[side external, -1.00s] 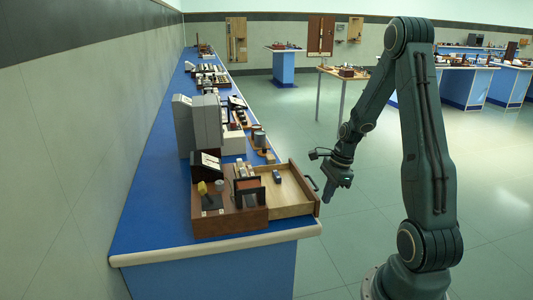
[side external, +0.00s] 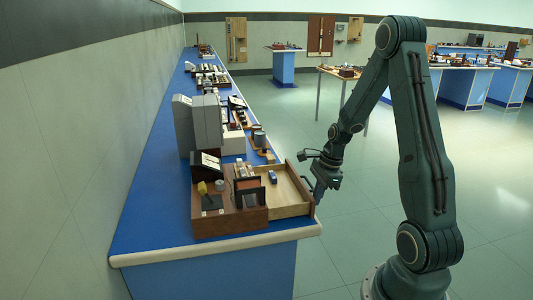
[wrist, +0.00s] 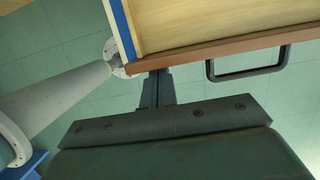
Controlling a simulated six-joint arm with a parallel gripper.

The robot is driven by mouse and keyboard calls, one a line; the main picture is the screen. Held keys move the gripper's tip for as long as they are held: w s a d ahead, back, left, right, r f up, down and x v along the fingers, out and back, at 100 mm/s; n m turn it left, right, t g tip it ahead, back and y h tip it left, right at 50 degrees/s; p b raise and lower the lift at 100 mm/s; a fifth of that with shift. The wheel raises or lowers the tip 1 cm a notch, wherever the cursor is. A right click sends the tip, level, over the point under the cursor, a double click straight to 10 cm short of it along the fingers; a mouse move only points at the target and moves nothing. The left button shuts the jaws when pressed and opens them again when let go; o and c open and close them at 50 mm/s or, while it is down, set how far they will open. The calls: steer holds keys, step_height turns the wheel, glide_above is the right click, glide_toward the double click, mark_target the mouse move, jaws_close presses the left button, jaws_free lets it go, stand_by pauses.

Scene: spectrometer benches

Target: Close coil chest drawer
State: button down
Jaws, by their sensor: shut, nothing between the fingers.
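The coil chest (side external: 228,224) is a brown wooden box at the near end of the blue bench. Its drawer (side external: 290,203) stands open to the right, with a pale wood inside and a small blue item (side external: 273,177) in it. My gripper (side external: 318,196) is shut and empty at the drawer's outer front. In the wrist view my gripper's fingers (wrist: 157,90) meet the brown drawer front (wrist: 200,52), left of the dark handle (wrist: 247,72). I cannot tell for sure whether they press on it.
Grey boxes (side external: 207,124) and small instruments stand on the bench (side external: 150,200) behind the chest.

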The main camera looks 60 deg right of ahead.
mark_target(290, 198)
steer(key=w+a, duration=0.9)
steer(key=shift+w+a, duration=0.25)
steer(key=shift+s+d, duration=0.55)
steer(key=shift+s+d+r, duration=0.15)
steer(key=shift+s+d, duration=0.95)
steer(key=shift+d, duration=0.1)
steer(key=v, duration=0.9)
steer(key=shift+r, duration=0.35)
steer(key=shift+a, duration=0.1)
